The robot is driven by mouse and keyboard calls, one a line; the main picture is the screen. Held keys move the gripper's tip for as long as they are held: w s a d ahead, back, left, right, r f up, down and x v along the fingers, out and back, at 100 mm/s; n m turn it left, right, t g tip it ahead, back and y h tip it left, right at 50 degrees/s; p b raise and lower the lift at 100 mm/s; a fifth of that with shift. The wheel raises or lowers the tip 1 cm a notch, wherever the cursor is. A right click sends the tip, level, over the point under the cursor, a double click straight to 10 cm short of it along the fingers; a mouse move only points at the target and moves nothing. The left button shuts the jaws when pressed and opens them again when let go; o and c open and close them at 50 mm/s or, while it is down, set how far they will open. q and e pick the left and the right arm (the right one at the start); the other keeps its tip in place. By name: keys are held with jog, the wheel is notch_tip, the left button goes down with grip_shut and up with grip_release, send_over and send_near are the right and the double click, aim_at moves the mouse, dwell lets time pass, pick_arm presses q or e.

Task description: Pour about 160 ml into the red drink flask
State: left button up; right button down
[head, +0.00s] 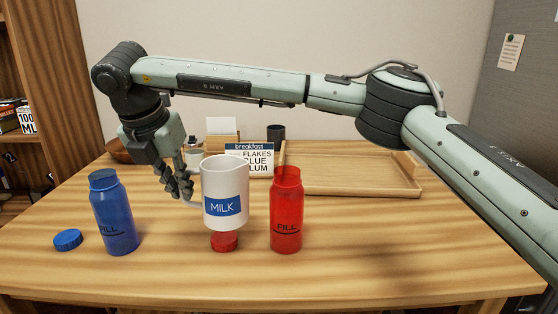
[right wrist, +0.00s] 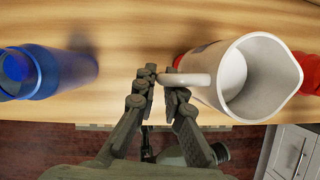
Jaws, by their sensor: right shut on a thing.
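The red flask (head: 286,212), marked FILL, stands upright and open on the table. The white jug (head: 225,180) labelled MILK is just left of it, roughly upright, its base above the table over a red cap (head: 224,242). My right gripper (head: 187,192) is shut on the jug's handle, left of the jug. In the right wrist view the gripper (right wrist: 163,85) closes on the handle and the jug (right wrist: 250,75) shows its open mouth. The red flask (right wrist: 308,75) is partly hidden behind the jug. I cannot tell the milk level. My left gripper is out of view.
A blue flask (head: 115,215) stands at the left with a blue cap (head: 68,239) beside it. Behind are a breakfast sign (head: 249,159), a dark cup (head: 276,132) and a wooden tray (head: 365,188). The table's right front is clear.

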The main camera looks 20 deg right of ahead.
jog(key=shift+w+r, duration=0.1)
jog(key=shift+w, duration=0.3)
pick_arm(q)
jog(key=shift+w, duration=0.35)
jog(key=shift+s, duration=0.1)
pick_arm(e)
jog(key=shift+s, duration=0.1)
jog(key=shift+s+r, duration=0.1)
jog(key=shift+d+r, duration=0.1)
jog(key=shift+r, duration=0.05)
jog(key=shift+d+r+m+y+b, duration=0.4)
jog(key=shift+d+r+y, duration=0.2)
jog(key=shift+r+y, duration=0.3)
pick_arm(q)
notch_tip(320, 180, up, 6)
jog(key=b, duration=0.1)
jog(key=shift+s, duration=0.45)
pick_arm(e)
jog(key=s+d+r+m+t+y, duration=0.1)
jog(key=d+r+t+y, duration=0.1)
jog(key=d+r+y, duration=0.4)
jog(key=shift+s+d+r+m+t+y, duration=0.35)
jog(key=shift+r+y, duration=0.25)
jog(key=shift+r, duration=1.4)
